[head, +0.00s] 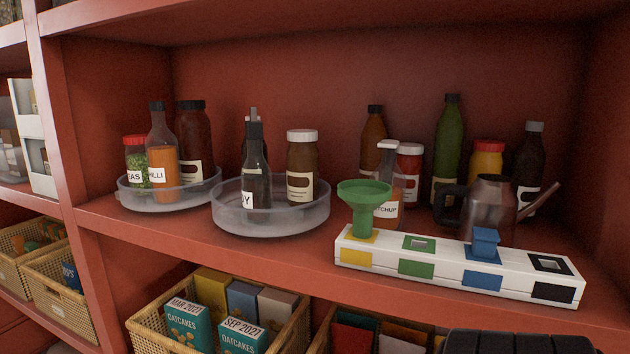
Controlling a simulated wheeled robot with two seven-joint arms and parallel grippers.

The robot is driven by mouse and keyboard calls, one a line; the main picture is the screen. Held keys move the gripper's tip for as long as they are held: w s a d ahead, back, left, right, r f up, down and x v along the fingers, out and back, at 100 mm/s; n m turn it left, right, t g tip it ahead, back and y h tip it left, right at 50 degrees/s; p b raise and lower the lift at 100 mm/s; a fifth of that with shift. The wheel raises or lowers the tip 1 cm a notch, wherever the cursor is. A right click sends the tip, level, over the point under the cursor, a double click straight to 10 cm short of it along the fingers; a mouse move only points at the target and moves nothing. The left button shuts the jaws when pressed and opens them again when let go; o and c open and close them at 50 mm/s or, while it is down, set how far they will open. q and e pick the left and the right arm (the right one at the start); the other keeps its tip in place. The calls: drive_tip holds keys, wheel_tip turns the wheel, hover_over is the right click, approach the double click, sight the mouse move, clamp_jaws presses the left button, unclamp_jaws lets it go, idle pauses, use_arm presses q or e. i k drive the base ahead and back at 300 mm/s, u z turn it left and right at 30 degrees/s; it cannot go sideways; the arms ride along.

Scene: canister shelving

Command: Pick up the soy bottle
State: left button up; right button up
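The soy bottle (256,170) is a dark, slim bottle with a black cap and a white label, of which only the end "Y" reads. It stands upright in the front left of the middle clear round tray (290,226) on the red shelf. Another dark bottle is partly hidden right behind it. A brown jar with a white lid (302,165) stands in the same tray, to its right. Neither of my grippers shows in the head view.
Left is another clear tray (133,200) with a chilli bottle (161,150) and jars. Baskets sit below; a black ribbed shape (520,342) crosses the bottom edge.

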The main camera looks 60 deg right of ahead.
sight(256, 175)
drive_tip(key=z, duration=1.6)
